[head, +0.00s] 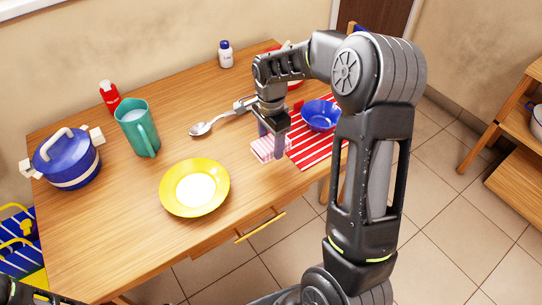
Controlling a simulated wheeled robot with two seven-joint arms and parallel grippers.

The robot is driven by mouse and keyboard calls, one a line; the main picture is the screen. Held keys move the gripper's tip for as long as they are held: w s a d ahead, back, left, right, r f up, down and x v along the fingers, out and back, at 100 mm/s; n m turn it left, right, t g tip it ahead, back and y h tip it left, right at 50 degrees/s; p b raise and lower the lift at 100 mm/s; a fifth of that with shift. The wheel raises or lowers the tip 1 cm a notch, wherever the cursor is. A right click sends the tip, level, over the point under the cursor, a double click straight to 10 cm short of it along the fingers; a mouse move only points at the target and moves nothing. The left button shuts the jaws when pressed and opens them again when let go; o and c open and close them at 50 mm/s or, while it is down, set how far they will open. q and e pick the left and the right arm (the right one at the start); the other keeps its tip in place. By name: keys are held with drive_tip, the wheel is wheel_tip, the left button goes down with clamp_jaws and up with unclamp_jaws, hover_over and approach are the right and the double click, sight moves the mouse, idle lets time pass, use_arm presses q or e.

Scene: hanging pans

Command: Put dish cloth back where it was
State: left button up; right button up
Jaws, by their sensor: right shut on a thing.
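The dish cloth (264,150) is a small pink-and-white checked, folded piece at the right part of the wooden table, beside the red-and-white striped mat (304,158). My right gripper (272,143) points down over it and is shut on it. The fingers cover part of the cloth. I cannot tell whether the cloth touches the tabletop or is just above it. My left gripper is not in view; only a dark part of my own body shows at the lower left corner.
A blue bowl (320,115) sits on the mat. A yellow plate (194,188), spoon (203,128), teal pitcher (135,125), red bottle (110,97), blue pot (67,160) and white bottle (226,55) stand on the table (120,205). Bare wood lies between plate and cloth.

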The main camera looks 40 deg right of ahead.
sight(271, 163)
drive_tip(key=shift+f, duration=1.05)
drive_tip(key=shift+f, duration=1.85)
drive_tip(key=shift+f, duration=0.25)
drive_tip(key=o, duration=1.3)
drive_tip(key=shift+r, duration=0.1)
drive_tip(key=shift+r, duration=0.1)
wheel_tip(271, 163, up, 12)
drive_tip(key=shift+r, duration=0.1)
